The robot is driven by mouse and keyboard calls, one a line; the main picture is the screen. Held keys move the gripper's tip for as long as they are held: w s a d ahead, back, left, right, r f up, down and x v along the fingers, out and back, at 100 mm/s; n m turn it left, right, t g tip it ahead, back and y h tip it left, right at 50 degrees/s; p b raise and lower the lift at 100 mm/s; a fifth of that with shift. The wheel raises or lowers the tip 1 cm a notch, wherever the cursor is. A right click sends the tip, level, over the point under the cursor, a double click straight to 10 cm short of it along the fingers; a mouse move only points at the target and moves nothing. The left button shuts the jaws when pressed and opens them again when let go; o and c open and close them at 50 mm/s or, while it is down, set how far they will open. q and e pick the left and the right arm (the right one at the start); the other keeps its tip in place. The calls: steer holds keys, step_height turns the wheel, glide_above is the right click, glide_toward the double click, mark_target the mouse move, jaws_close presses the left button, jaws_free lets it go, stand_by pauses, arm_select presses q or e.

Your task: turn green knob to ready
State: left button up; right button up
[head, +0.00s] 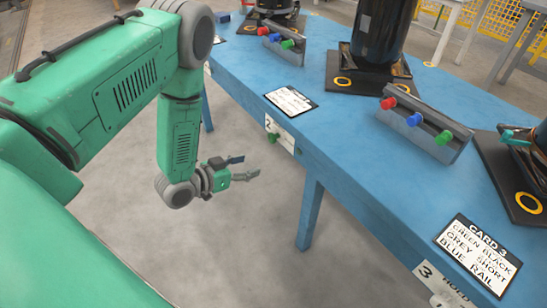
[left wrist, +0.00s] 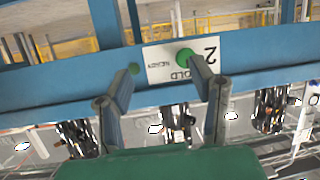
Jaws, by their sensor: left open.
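A green knob (head: 272,137) sits on a white plate (head: 286,138) marked 2 on the front edge of the blue table. In the left wrist view the plate (left wrist: 155,60) looks turned over, with HOLD and READY lettering, and the round green knob (left wrist: 185,57) is near its 2. A smaller green spot (left wrist: 134,68) shows left of the plate. My left gripper (head: 250,168) is open and empty, in front of the table edge and apart from the knob. Its fingers (left wrist: 160,85) frame the plate in the wrist view. The knob's pointing direction is unclear. My right gripper is not in view.
The blue table (head: 350,150) carries black compressor units (head: 378,40) and grey boxes (head: 425,130) with red, blue and green buttons. CARD 3 (head: 478,257) and a plate marked 3 (head: 440,283) are at the right. Open floor lies before the table.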

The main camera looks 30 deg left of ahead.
mark_target(270, 139)
arm_select(q)
steer(key=w+a+m+t+h+b, duration=0.1)
steer(key=a+m+t+h+b, duration=0.1)
steer(key=a+t+h+b, duration=0.3)
steer(key=w+d, duration=0.1)
steer(key=w, duration=0.2)
steer(key=w+d+g+y+b, duration=0.1)
steer(key=w+d, duration=0.1)
steer(key=w, duration=0.2)
steer(key=w+d+g+y+b, duration=0.1)
steer(key=w, duration=0.3)
steer(key=shift+w+d+r, duration=0.1)
steer(key=shift+w+d, duration=0.1)
steer(key=shift+d, duration=0.15)
steer(key=shift+w+a, duration=0.2)
steer(key=shift+w, duration=0.3)
steer(key=shift+d, duration=0.35)
steer(key=c, duration=1.1)
jaws_close()
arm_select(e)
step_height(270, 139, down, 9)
